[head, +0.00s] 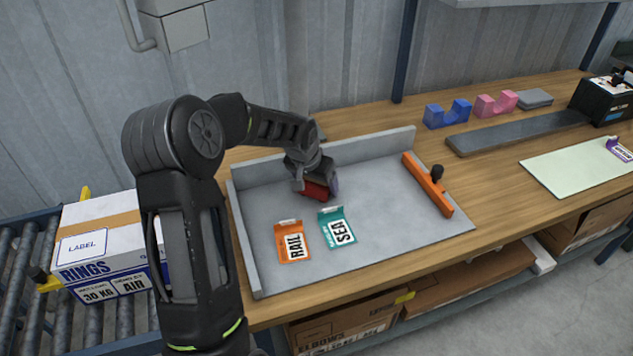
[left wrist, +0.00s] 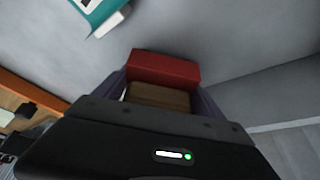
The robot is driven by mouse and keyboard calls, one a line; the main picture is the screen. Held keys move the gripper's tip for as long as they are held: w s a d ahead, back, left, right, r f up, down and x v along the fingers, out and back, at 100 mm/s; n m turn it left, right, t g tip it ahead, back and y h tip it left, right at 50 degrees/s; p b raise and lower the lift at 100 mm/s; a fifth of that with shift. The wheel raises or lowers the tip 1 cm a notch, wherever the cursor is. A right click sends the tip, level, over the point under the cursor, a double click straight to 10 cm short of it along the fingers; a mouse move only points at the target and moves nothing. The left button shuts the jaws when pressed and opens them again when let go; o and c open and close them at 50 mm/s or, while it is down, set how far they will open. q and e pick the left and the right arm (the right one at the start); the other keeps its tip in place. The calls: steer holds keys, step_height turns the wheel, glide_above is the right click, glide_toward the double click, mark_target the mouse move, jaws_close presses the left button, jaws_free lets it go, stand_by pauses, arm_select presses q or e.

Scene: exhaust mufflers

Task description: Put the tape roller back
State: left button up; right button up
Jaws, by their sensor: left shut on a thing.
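The tape roller is a red body (head: 315,190) with a brown part, seen low over the grey tray near its back wall in the head view. In the left wrist view its red block (left wrist: 163,69) and brown part (left wrist: 158,97) sit between the purple fingers. My left gripper (head: 322,184) is shut on it, and the hand hides part of it. I cannot tell whether it touches the tray floor. My right gripper is not in view.
Blue (head: 447,113) and pink (head: 496,104) cradles stand on the wooden bench behind. A labelled carton (head: 98,240) rests on rollers at left.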

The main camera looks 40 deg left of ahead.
arm_select(q)
steer(key=shift+f, duration=0.2)
steer(key=o, duration=1.7)
steer(key=shift+o, duration=0.2)
steer(key=shift+r, duration=0.1)
steer(key=shift+r, duration=0.35)
steer(key=b+v, duration=0.1)
steer(key=v, duration=1)
steer(key=shift+r, duration=0.25)
steer(key=shift+s, duration=0.1)
